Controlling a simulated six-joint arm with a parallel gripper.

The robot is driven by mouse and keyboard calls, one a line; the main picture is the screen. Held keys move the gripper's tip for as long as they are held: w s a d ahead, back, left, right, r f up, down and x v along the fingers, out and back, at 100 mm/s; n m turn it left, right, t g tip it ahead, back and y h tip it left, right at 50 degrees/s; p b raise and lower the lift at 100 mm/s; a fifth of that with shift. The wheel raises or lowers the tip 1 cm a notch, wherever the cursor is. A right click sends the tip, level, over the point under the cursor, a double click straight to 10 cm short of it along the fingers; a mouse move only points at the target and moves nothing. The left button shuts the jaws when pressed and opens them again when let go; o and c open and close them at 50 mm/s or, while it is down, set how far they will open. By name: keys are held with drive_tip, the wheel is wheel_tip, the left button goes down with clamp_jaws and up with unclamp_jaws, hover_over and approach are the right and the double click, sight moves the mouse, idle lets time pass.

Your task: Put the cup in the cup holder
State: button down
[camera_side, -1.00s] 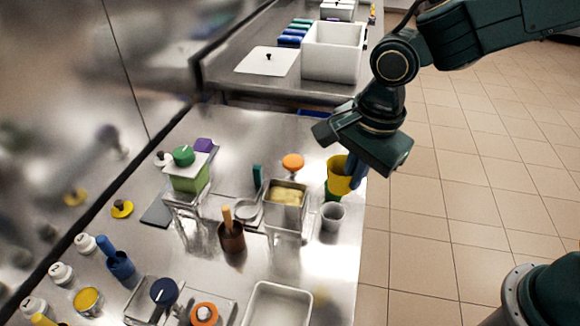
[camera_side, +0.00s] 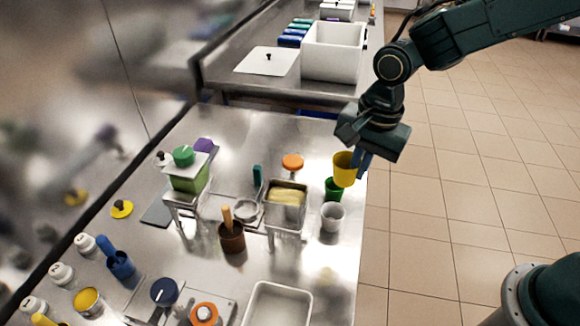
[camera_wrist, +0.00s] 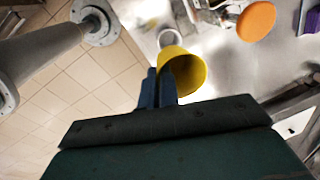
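A yellow cup (camera_side: 345,171) hangs upright or nearly so near the right edge of the steel table. My gripper (camera_side: 364,164) is shut on the right side of its wall. In the wrist view, the cup (camera_wrist: 186,74) shows at the blue fingers (camera_wrist: 158,88), its mouth facing the camera. A green cup (camera_side: 333,190) is just below the yellow one, partly covered by it. A grey cup (camera_side: 332,217) stands in front of that. A round metal ring (camera_side: 245,208) near the table's middle looks like the cup holder; its inside is hard to make out.
A metal container with yellow contents (camera_side: 287,196) stands between the ring and the cups. An orange round lid (camera_side: 292,161) is behind it. A brown cup with a wooden handle (camera_side: 231,237) is front left of the ring. A white tray (camera_side: 277,304) lies at the front.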

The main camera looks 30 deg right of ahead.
drive_tip(key=w+d+f+n+g+y, duration=0.1)
drive_tip(key=w+d+f+n, duration=0.4)
drive_tip(key=d, duration=0.3)
drive_tip(key=w+d+f+n, duration=0.4)
drive_tip(key=d+f+n, duration=0.15)
drive_tip(key=d, duration=0.35)
wheel_tip(320, 180, up, 15)
hover_over(253, 210)
drive_tip(key=shift+s+d+r+m, duration=0.1)
drive_tip(key=shift+d+m, duration=0.3)
drive_tip(key=shift+m, duration=0.05)
wheel_tip(253, 210, down, 20)
drive_tip(key=shift+f, duration=0.1)
